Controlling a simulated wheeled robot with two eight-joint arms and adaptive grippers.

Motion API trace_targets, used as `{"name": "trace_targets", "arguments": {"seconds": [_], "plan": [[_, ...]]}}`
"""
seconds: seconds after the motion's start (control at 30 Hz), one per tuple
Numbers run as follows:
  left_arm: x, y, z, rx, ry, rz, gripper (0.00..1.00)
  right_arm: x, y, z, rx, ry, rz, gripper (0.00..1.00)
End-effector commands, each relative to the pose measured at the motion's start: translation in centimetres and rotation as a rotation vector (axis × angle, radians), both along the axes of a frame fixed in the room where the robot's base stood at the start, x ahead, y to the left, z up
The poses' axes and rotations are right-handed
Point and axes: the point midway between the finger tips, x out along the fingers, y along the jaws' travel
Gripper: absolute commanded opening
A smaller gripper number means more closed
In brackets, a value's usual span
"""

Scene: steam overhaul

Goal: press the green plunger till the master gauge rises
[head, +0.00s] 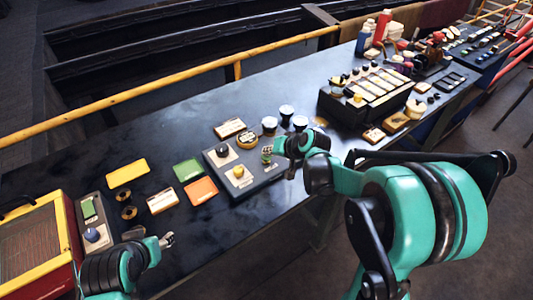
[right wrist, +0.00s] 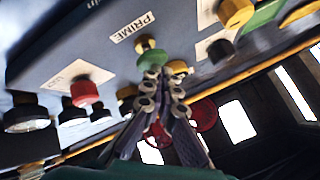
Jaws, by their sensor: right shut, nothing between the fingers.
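A grey control panel (head: 245,183) on the bench carries knobs and plungers. The green plunger (right wrist: 150,56) stands by the PRIME label in the right wrist view; in the head view it shows small (head: 266,159) beside my right gripper. My right gripper (right wrist: 153,76) is shut and empty, its tips at the plunger's end; I cannot tell whether they touch. It also shows in the head view (head: 285,146). My left gripper (head: 167,240) is over the front left bench, jaws unclear.
A red knob (right wrist: 85,92) and a yellow knob (right wrist: 235,13) flank the plunger. Dark cups (head: 286,112) stand behind the panel. Green (head: 187,169) and orange (head: 201,190) cards lie to its left. A black box with dials (head: 335,105) stands farther right.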

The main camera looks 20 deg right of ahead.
Motion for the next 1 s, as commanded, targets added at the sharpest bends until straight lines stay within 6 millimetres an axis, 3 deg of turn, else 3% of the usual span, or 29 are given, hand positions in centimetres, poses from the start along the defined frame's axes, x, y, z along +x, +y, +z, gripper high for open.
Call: {"name": "trace_targets", "arguments": {"seconds": [0.7, 1.0], "plan": [[0.0, 0.0, -0.5, 0.000, 0.000, 0.000, 0.50, -0.1, 0.0, -0.7, -0.001, 0.003, 0.002, 0.00], [0.0, 0.0, 0.3, 0.000, 0.000, 0.000, 0.50, -0.1, 0.0, 0.4, -0.001, 0.003, 0.002, 0.00]]}}
